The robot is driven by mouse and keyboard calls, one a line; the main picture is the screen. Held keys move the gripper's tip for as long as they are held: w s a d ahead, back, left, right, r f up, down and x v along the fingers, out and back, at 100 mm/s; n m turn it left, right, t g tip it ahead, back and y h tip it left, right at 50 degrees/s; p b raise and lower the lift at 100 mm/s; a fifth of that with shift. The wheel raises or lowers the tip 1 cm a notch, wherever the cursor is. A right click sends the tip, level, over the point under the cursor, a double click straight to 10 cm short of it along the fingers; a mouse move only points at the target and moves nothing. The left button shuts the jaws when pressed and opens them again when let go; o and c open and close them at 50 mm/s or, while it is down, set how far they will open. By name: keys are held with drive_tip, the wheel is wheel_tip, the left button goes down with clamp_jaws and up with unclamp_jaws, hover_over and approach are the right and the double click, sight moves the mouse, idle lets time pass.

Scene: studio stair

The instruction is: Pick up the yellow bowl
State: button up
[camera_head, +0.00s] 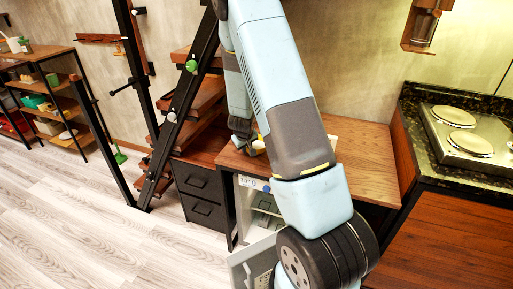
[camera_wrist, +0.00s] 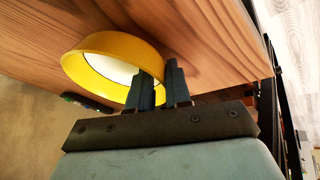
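The yellow bowl (camera_wrist: 110,50) has a pale inside and shows in the wrist view against the wooden counter top, its opening turned partly toward the camera. My gripper (camera_wrist: 159,80) has its two dark fingers close together at the bowl's rim, one over the inside and one on the outer side. The bowl's yellow wall shows in the narrow gap between them. Whether the bowl touches the counter is unclear. In the head view my gripper (camera_head: 243,135) is over the left part of the counter, and my arm hides most of the bowl.
The wooden counter (camera_head: 362,158) is clear at right. A small open fridge (camera_head: 258,197) stands beneath it, beside black drawers (camera_head: 203,198). Stairs with a dark rail (camera_head: 187,92) rise close at left. A stove (camera_head: 468,135) sits on the right counter. A shelf (camera_head: 55,105) stands far left.

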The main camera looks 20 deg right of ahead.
clamp_jaws()
drive_tip(key=shift+a+r, duration=0.1)
drive_tip(key=shift+r, duration=0.1)
idle(0.3)
drive_tip(key=shift+r, duration=1.4)
drive_tip(key=s+a+r, duration=0.1)
drive_tip(key=s+r, duration=0.8)
drive_tip(key=s, duration=0.4)
drive_tip(key=shift+s+a+r, duration=0.2)
drive_tip(key=shift+a+r, duration=0.05)
drive_tip(key=shift+r, duration=0.1)
drive_tip(key=shift+s, duration=0.15)
drive_tip(key=shift+s, duration=0.1)
